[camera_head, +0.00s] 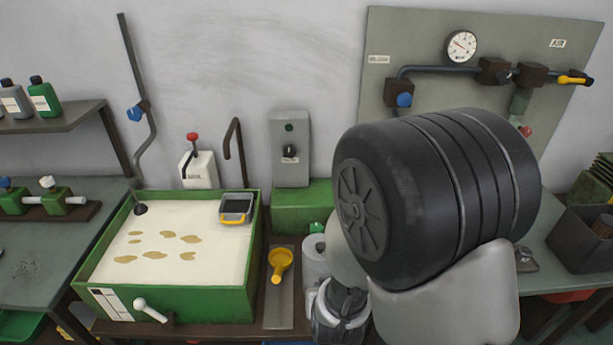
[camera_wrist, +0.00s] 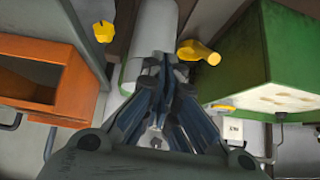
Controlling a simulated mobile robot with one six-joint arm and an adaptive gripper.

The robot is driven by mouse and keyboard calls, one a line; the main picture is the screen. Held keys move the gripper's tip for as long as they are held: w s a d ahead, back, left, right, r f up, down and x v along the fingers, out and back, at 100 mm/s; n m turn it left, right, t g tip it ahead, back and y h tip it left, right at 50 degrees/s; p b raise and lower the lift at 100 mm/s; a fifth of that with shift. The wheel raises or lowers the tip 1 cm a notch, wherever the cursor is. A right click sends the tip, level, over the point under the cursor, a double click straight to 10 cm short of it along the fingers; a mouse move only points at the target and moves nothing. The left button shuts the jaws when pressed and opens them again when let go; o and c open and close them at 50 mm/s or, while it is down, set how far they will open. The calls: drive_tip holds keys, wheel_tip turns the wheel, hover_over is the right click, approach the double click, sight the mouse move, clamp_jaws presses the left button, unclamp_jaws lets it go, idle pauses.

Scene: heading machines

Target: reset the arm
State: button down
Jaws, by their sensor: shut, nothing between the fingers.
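My gripper (camera_wrist: 165,68) shows in the wrist view with its dark fingers together and nothing between them. In the head view my arm's large black joint and grey links fill the right of centre. My wrist hangs below them near the bottom edge, and its fingertips cannot be made out there. The gripper points down beside the green tank (camera_head: 190,304), which stands to its left in the head view. The tank's green side also shows at the right of the wrist view (camera_wrist: 225,60).
A yellow scoop (camera_head: 280,262) lies right of the tank; a black-and-yellow tray (camera_head: 235,210) rests on the tank's pale top. A pressure gauge (camera_head: 461,47) and pipes are on the back panel. An orange open box (camera_wrist: 40,85) is left in the wrist view. A dark bin (camera_head: 580,240) stands right.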

drive_tip(key=s+d+r+g+y, duration=0.1)
drive_tip(key=s+r, duration=0.2)
drive_tip(key=r, duration=0.4)
drive_tip(key=s+d+r+g, duration=0.1)
drive_tip(key=s+d+r, duration=0.15)
drive_tip(key=r, duration=0.45)
drive_tip(key=s+d+r, duration=0.3)
drive_tip(key=s+r, duration=0.1)
drive_tip(key=s, duration=0.4)
drive_tip(key=s+d+r+g+h, duration=0.1)
drive_tip(key=s+r, duration=0.3)
drive_tip(key=s, duration=0.4)
drive_tip(key=shift+d+g, duration=0.3)
drive_tip(key=shift+d, duration=0.6)
